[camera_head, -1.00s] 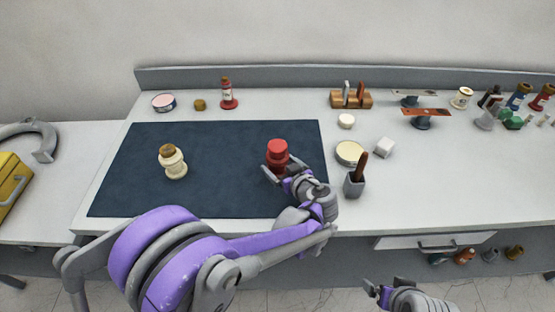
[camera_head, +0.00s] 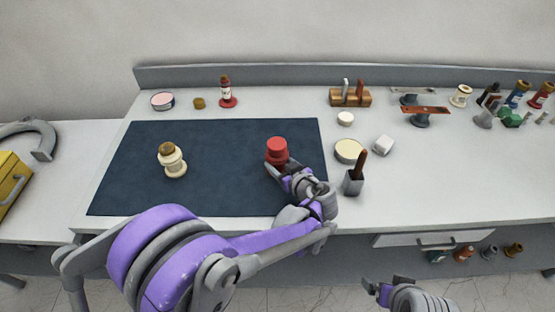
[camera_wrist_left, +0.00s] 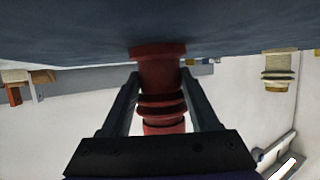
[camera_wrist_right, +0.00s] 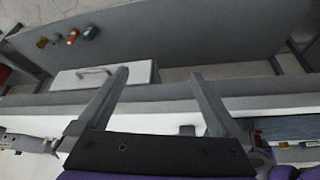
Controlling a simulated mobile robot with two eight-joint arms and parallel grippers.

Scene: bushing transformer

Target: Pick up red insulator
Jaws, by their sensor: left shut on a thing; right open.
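The red insulator (camera_head: 277,150) stands upright on the right part of the dark blue mat (camera_head: 225,190). My left gripper (camera_head: 279,169) reaches it from the front. It is shut on the insulator, with one finger on each side. The left wrist view shows the ribbed red insulator (camera_wrist_left: 161,85) between the two fingers (camera_wrist_left: 160,100); that picture is upside down, with the mat at the top. My right gripper (camera_head: 388,285) is open and empty, in front of the bench and low. Its spread fingers also show in the right wrist view (camera_wrist_right: 158,95).
A cream insulator (camera_head: 173,162) stands on the mat's left part. The mat's middle is clear.

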